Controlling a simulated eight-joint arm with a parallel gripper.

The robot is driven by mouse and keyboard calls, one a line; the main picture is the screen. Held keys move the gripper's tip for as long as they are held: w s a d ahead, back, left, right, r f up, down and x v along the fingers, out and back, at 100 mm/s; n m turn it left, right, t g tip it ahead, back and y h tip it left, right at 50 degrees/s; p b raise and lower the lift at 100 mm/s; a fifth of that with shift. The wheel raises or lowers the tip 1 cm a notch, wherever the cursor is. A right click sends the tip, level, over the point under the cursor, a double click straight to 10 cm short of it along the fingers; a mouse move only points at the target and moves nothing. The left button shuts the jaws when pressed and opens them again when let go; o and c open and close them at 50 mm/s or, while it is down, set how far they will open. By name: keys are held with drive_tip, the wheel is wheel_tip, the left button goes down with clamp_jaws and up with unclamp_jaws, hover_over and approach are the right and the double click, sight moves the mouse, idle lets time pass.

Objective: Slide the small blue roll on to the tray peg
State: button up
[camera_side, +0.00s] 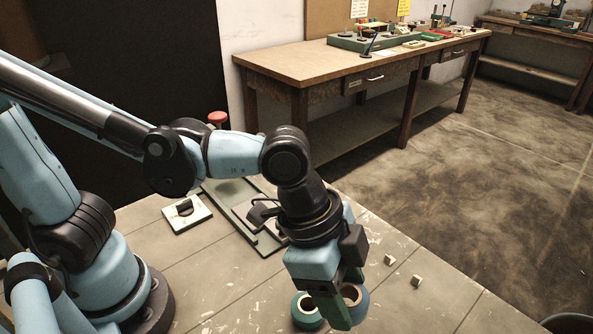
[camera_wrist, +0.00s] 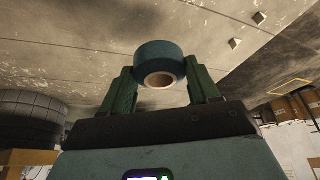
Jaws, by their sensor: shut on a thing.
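My gripper (camera_side: 343,297) points down over the near part of the table, its green fingers shut on a small blue roll (camera_side: 357,297) with a tan core. In the wrist view the roll (camera_wrist: 158,58) sits between the two fingertips (camera_wrist: 160,72), its open core facing the camera. A second, greener roll (camera_side: 306,312) stands just left of the fingers in the side view, partly hidden by them. I cannot tell whether the held roll touches the table. A green tray (camera_side: 228,189) lies behind my arm, partly covered by it; I cannot make out its peg.
A white plate with a black knob (camera_side: 185,213) lies left of the tray. A red button (camera_side: 217,117) stands at the back. Two small pale blocks (camera_side: 390,260) (camera_side: 416,281) lie right of my gripper. The front left of the table is clear.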

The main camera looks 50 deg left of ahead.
drive_tip(key=w+a+n+y, duration=0.1)
drive_tip(key=w+a+n, duration=0.1)
drive_tip(key=a, duration=0.8)
drive_tip(key=w+a+f+n+t+y, duration=0.1)
drive_tip(key=a+n, duration=0.4)
drive_tip(key=a, duration=0.5)
drive_tip(key=w+a+f+n+t+y, duration=0.1)
drive_tip(key=w+a+n, duration=0.2)
drive_tip(key=a, duration=0.7)
drive_tip(key=shift+w+a+f+n, duration=0.1)
drive_tip(key=shift+w+f+n, duration=0.1)
drive_tip(key=shift+n, duration=0.3)
drive_tip(key=shift+s+a+f+y, duration=0.1)
drive_tip(key=shift+a+f+y, duration=0.1)
drive_tip(key=shift+a+y, duration=0.1)
drive_tip(key=shift+f, duration=1.7)
drive_tip(key=shift+d, duration=0.1)
drive_tip(key=shift+r, duration=0.1)
drive_tip(key=shift+r, duration=2.35)
drive_tip(key=shift+f, duration=3.3)
